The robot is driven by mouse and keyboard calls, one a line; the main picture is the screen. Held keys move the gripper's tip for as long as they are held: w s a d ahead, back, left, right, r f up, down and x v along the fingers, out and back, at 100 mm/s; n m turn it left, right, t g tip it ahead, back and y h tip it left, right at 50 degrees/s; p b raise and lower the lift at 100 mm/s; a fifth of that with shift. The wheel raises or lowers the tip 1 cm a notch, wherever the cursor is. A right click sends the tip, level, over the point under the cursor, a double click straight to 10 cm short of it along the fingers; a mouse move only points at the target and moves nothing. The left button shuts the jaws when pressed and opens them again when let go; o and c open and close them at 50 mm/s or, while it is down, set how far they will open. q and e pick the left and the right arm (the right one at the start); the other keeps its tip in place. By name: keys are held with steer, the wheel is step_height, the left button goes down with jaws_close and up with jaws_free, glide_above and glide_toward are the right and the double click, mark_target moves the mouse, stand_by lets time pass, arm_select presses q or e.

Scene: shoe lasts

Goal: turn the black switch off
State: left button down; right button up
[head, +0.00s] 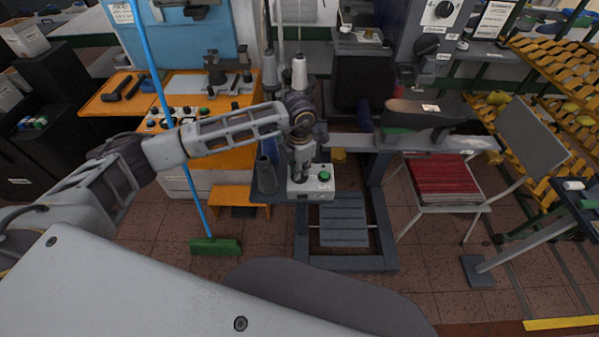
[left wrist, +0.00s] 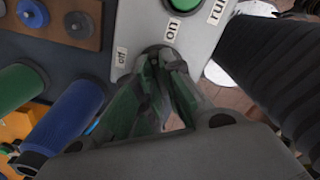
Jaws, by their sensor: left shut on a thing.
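A white control box (head: 311,186) with a green button (head: 324,175) stands at the centre of the head view. In the left wrist view its panel (left wrist: 200,40) carries "off", "on" and "run" labels and the green button (left wrist: 185,4). The black switch (left wrist: 153,49) sits between the "off" and "on" labels, mostly hidden by my fingers. My left gripper (head: 300,178) reaches down onto the box. In the left wrist view its fingertips (left wrist: 164,62) are closed around the switch. Which way the switch points cannot be told. My right gripper is not in view.
A dark shoe-shaped piece (head: 430,114) lies on the machine arm to the right. A chair with red sheets (head: 441,178) is at the right. A blue-handled broom (head: 214,246) stands at the left.

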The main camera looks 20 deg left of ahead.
arm_select(q)
steer(key=n+b, duration=0.2)
steer(key=n, duration=0.2)
steer(key=shift+n, duration=0.3)
steer(key=n+b, duration=0.1)
steer(key=n, duration=0.2)
steer(key=shift+w+n+b, duration=0.1)
steer(key=shift+n+b, duration=0.2)
steer(key=shift+b, duration=0.05)
steer(key=shift+r+n+b, duration=0.15)
steer(key=shift+n+b, duration=0.25)
steer(key=shift+n, duration=1)
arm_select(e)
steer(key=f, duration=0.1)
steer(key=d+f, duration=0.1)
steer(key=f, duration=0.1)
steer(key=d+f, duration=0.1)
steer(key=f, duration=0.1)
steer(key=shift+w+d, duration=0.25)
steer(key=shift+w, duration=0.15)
arm_select(q)
steer(key=shift+n, duration=0.3)
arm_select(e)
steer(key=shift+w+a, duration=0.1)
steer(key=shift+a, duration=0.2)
arm_select(q)
steer(key=c, duration=1.5)
jaws_free()
steer(key=shift+c, duration=0.2)
step_height(320, 180, up, 12)
